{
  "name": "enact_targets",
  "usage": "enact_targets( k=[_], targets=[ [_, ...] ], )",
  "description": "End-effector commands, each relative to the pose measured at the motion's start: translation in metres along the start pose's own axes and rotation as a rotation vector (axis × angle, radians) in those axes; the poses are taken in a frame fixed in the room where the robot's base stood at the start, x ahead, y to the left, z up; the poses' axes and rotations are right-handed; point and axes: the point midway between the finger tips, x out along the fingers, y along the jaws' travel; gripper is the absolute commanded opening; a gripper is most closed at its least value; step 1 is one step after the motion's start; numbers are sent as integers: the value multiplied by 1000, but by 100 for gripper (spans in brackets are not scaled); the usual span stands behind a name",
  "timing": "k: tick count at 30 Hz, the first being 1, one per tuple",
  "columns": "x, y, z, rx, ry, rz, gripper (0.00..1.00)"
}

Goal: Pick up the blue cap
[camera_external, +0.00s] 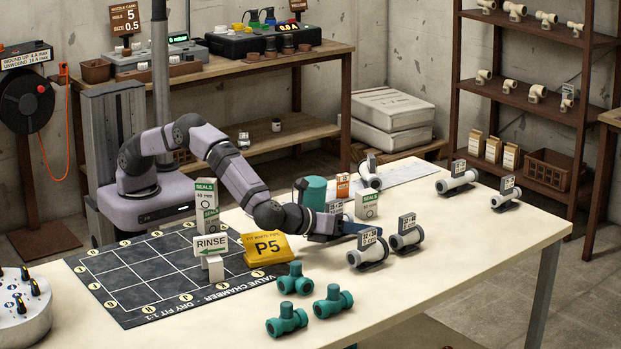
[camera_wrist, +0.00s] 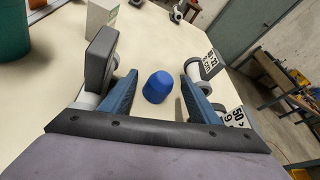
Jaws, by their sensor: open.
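The blue cap (camera_wrist: 158,87) stands on the pale tabletop in the wrist view, between and a little ahead of the two blue fingers of my gripper (camera_wrist: 158,76). There is clear space on both sides of it, and neither finger touches it. My gripper is open and empty. In the external view my gripper (camera_external: 352,228) reaches low over the table beside the labelled white fittings. I cannot make out the cap in the external view; the fingers or fittings seem to hide it.
Labelled white fittings (camera_external: 367,250) and (camera_external: 407,237) stand close to my gripper's right. A seals box (camera_external: 366,206) and a teal cylinder (camera_external: 313,192) stand behind it.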

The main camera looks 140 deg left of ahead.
Motion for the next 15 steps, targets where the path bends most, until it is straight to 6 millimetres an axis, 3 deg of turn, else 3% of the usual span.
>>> enact_targets(
  k=[6, 11, 15],
  targets=[
    [0, 0, 0, 0, 0, -1, 53],
    [0, 0, 0, 0, 0, 0, 15],
    [0, 0, 0, 0, 0, 0, 13]
  ],
)
